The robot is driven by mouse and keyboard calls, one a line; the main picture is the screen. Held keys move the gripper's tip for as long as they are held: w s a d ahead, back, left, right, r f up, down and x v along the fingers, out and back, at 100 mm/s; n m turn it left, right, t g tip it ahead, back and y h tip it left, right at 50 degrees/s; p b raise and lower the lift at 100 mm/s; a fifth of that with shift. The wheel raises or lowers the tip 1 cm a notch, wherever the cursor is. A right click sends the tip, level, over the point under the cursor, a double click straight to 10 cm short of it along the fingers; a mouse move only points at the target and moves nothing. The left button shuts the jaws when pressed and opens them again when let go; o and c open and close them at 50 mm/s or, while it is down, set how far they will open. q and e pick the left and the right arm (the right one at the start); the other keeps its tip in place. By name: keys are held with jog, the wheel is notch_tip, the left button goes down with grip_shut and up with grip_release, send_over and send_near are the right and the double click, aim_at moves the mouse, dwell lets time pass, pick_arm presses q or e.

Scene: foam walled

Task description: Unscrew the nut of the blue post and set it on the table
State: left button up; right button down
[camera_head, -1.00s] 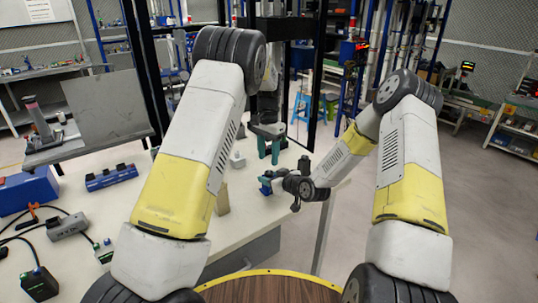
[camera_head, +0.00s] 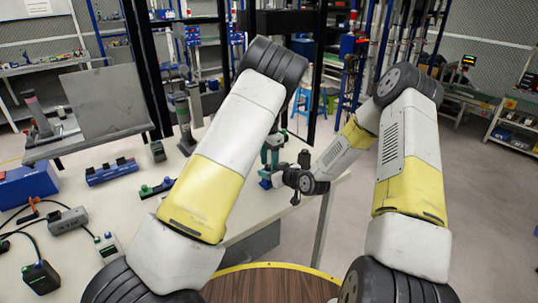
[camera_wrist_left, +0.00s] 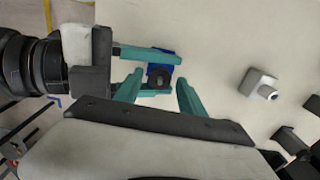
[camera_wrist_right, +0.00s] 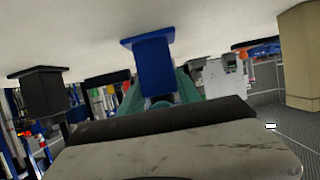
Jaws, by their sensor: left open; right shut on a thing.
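The blue post (camera_wrist_right: 153,65) stands on the table on a wider blue foot. In the right wrist view it appears upside down, with my right gripper's teal fingers (camera_wrist_right: 160,95) on both sides of it. In the left wrist view the post (camera_wrist_left: 166,53) is seen from above, with a dark round nut (camera_wrist_left: 159,77) on its top. My right gripper (camera_wrist_left: 145,72) is shut on the post from the side. My left gripper (camera_wrist_left: 160,92) is open above the post, pointing down, its fingertips on either side of the nut and seemingly apart from it. In the head view the left fingers (camera_head: 272,150) show above the post (camera_head: 265,180).
A pale block with a short cylinder (camera_wrist_left: 261,84) and dark blocks (camera_wrist_left: 290,138) stand near the post. A tan block (camera_wrist_right: 303,55) stands in the right wrist view. A blue rail (camera_head: 112,172), a grey power strip (camera_head: 68,222) and cables lie on the table's left. Bare table lies around the post.

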pick_arm(q)
jog(key=shift+f, duration=0.2)
jog(key=shift+c, duration=0.2)
grip_shut()
jog(key=shift+n, duration=1.7)
jog(key=shift+o, duration=0.3)
grip_release()
